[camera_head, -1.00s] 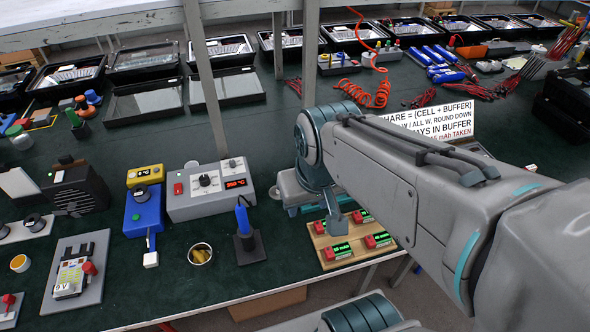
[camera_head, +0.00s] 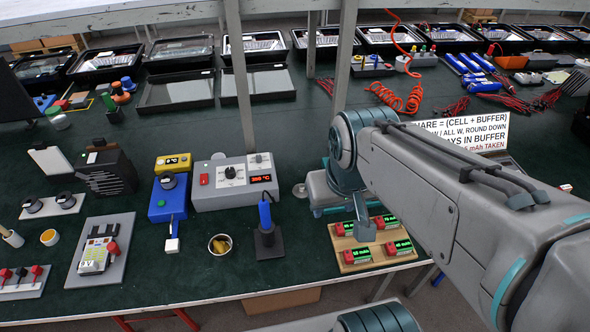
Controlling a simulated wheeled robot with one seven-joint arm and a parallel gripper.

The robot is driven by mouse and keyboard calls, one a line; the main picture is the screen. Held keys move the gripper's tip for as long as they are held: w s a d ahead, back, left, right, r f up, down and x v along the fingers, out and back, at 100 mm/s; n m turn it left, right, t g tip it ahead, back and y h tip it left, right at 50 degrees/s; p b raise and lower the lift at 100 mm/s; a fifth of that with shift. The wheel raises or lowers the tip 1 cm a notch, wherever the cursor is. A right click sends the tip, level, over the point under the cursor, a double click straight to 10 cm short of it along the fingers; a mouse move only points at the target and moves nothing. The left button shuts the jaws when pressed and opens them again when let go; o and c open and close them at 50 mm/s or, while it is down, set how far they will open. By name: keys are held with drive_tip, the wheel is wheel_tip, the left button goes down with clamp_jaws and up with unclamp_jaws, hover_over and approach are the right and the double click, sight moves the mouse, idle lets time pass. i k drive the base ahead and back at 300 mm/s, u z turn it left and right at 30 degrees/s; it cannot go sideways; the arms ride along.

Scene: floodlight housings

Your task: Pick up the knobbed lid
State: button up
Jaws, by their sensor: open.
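I cannot pick out the knobbed lid with certainty. A small grey round piece (camera_head: 299,190) lies on the green bench, just left of my gripper; it is too small to tell whether it has a knob. Orange and blue knob-shaped pieces (camera_head: 122,92) stand at the back left, also too small to name surely. My gripper (camera_head: 362,228) hangs at the end of my arm, right of centre, above the wooden board with red modules. One finger shows plainly; the rest is mostly hidden by my arm. It is open, and I see nothing held in it.
A wooden board (camera_head: 346,264) with lit red modules lies under my gripper. A soldering iron stand (camera_head: 268,245), a cup (camera_head: 220,247) and a grey control box (camera_head: 233,203) are to its left. Upright posts (camera_head: 240,75) cross the view. Black housings line the back.

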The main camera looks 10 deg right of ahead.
sight(300, 191)
drive_tip(key=z, duration=2.65)
drive_tip(key=k, duration=0.75)
drive_tip(key=u, duration=1.45)
